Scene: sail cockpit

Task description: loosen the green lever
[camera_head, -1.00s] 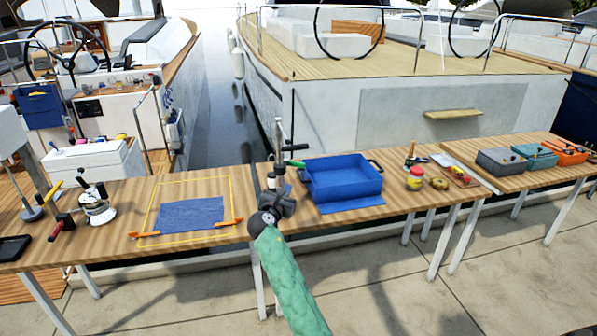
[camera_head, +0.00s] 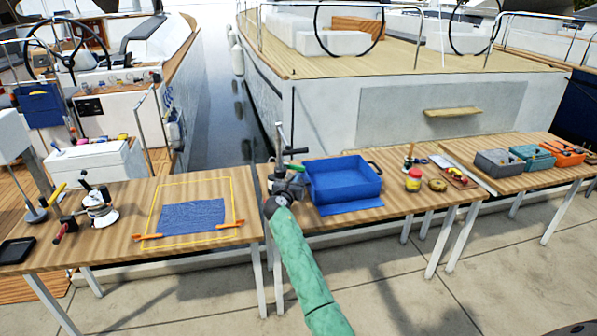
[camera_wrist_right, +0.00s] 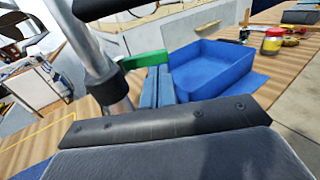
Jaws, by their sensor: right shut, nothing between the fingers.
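The green lever (camera_wrist_right: 143,60) sticks out to the right from a grey metal post (camera_wrist_right: 92,50) in the right wrist view. In the head view the post (camera_head: 280,138) stands at the left end of the middle table, and my gripper and wrist hide much of its foot. My right gripper (camera_wrist_right: 158,85) is shut and empty. Its fingertips are at the lever's outer end, just below and in front of it; I cannot tell if they touch. In the head view my right gripper (camera_head: 290,182) is beside the post. My left gripper is not in view.
A blue bin (camera_head: 343,182) stands close to the right of the post. A blue cloth (camera_head: 192,215) lies inside a yellow outline on the left table. A winch (camera_head: 98,208) stands at that table's left.

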